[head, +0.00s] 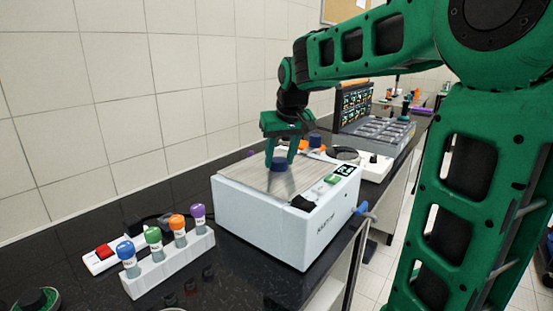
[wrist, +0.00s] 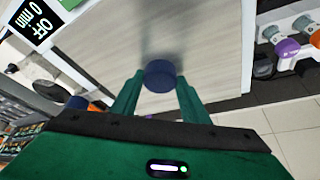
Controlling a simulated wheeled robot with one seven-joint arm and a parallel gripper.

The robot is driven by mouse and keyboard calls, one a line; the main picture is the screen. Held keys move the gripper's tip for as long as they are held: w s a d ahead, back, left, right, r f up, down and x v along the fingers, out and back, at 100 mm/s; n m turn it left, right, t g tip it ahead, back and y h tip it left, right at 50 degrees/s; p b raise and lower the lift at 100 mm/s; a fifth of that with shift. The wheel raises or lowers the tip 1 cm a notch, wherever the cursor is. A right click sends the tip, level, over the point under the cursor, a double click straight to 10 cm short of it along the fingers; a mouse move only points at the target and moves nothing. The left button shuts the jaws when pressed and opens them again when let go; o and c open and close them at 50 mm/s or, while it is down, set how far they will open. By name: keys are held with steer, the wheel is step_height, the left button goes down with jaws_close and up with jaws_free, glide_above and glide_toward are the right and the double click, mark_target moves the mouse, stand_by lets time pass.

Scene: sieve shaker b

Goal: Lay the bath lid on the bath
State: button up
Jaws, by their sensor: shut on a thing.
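The bath (head: 283,222) is a white box with a small display and a green button at its right end, standing on the dark bench. The bath lid (head: 245,178) is a flat, pale grey streaked panel with a dark blue round knob (head: 279,163). It lies level over the top of the bath; I cannot tell whether it touches the rim all round. My gripper (head: 280,158) points down and is shut on the knob. In the wrist view, the knob (wrist: 160,74) sits between the two green fingers, with the lid (wrist: 205,40) spread beneath it.
A white rack (head: 172,266) of tubes with coloured caps stands at the front left. A power strip with a red switch (head: 104,256) lies behind it. A white device (head: 372,165) and a dark-screened machine (head: 375,118) stand beyond the bath. A tiled wall is close behind.

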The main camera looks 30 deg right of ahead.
steer(key=shift+f, duration=0.1)
stand_by(0.3)
steer(key=o, duration=1.5)
steer(key=shift+r, duration=3.5)
